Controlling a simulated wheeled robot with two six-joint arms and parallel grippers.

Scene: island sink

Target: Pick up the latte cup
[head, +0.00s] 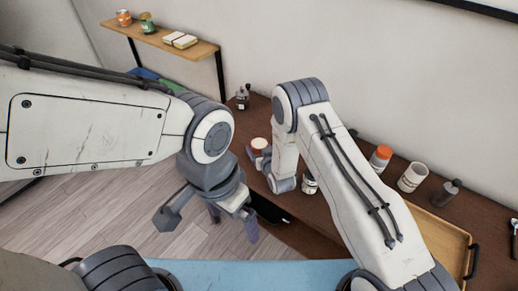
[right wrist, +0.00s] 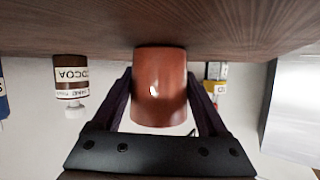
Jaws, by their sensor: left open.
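A reddish-brown cup (right wrist: 160,85), which I take to be the latte cup, stands upright on the dark wooden counter. The right wrist view is upside down, so the counter is at its top. In the head view the cup (head: 259,144) is small, with a pale top. My right gripper (head: 259,160) is at the cup. In the right wrist view its two dark fingers (right wrist: 160,100) are on either side of the cup, tips close to its wall; contact is unclear. My left gripper (head: 232,222) is open and empty over the floor in front of the counter.
A cocoa jar (right wrist: 72,80) stands to one side of the cup. A dark bottle (head: 242,97), a can (head: 309,184), an orange-lidded jar (head: 380,158), a white mug (head: 412,177) and a wooden tray (head: 440,240) are on the counter. A wall shelf (head: 180,47) is at back left.

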